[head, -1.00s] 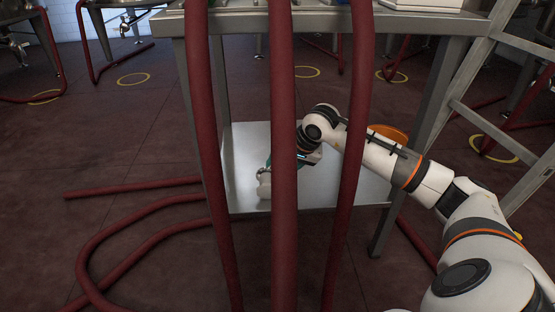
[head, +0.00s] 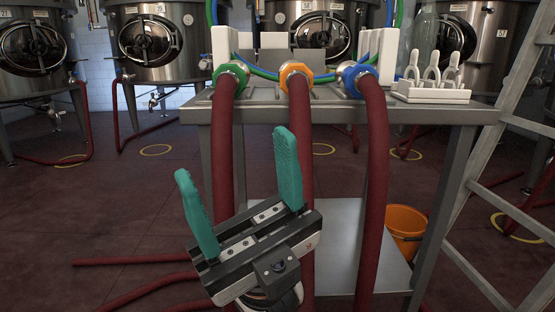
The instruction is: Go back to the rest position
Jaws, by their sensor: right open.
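My right gripper (head: 240,195) is raised in the lower middle of the head view. Its two green fingers point up and stand wide apart, with nothing between them. It is in front of the metal table (head: 430,113) and hides parts of the left and middle hoses. Three dark red hoses hang from the table's front edge, with a green coupling (head: 232,71), an orange coupling (head: 296,73) and a blue coupling (head: 354,76). My left gripper is not in view.
A white rack (head: 432,92) with white clip-like pieces stands on the table's right end. An orange bucket (head: 405,222) stands behind the table's right side. A ladder (head: 478,190) leans at the right. Red hoses lie on the floor at lower left. Steel tanks (head: 147,45) line the back.

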